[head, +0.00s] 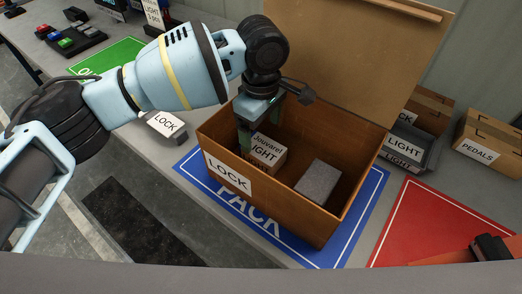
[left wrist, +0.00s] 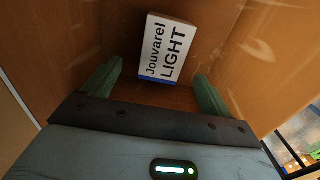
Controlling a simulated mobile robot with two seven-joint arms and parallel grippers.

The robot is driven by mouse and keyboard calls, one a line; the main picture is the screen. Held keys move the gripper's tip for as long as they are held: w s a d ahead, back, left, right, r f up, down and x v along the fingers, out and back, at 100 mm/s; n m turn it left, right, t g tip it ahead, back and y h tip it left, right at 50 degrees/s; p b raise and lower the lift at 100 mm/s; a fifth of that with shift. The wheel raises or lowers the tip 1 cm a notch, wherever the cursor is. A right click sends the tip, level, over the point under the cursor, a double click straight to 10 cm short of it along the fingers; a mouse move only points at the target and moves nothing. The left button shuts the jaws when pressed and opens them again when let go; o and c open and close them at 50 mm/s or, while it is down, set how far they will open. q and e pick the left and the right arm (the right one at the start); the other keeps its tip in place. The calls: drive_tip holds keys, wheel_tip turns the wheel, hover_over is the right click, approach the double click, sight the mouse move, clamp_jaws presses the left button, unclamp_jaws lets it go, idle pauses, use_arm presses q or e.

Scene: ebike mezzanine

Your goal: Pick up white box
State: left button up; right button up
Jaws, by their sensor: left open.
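A white-faced box (left wrist: 166,48) printed "Jouvarel LIGHT" lies inside the wooden box marked LOCK (head: 228,176). In the head view the white-faced box (head: 266,153) shows a brown side and is partly hidden behind my gripper. My left gripper (head: 260,128) reaches down into the wooden box from above, at its left part. It is open, with one green finger on each side of the white-faced box in the left wrist view. The fingers look apart from it and nothing is held.
A grey block (head: 318,182) lies in the wooden box's right part. The raised lid (head: 350,60) stands behind. The wooden box sits on a blue PACK mat (head: 355,215). Boxes marked LIGHT (head: 403,150) and PEDALS (head: 490,140) stand right. A red mat (head: 440,215) is mostly clear.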

sight(262, 146)
use_arm(q)
wheel_tip(262, 146, down, 2)
drive_tip(key=shift+f, duration=0.15)
drive_tip(key=shift+s+f+b, duration=0.15)
drive_tip(key=shift+f+b, duration=0.05)
drive_tip(key=shift+f, duration=1.1)
drive_tip(key=shift+s+f+b, duration=0.1)
drive_tip(key=shift+f+b, duration=0.05)
drive_tip(key=shift+f, duration=1.1)
drive_tip(key=shift+c, duration=0.8)
drive_tip(key=c, duration=1.1)
wheel_tip(262, 146, up, 9)
drive_tip(key=shift+d+f+p, duration=0.1)
drive_tip(key=shift+f+p, duration=0.05)
drive_tip(key=shift+p, duration=0.45)
drive_tip(key=shift+r, duration=0.75)
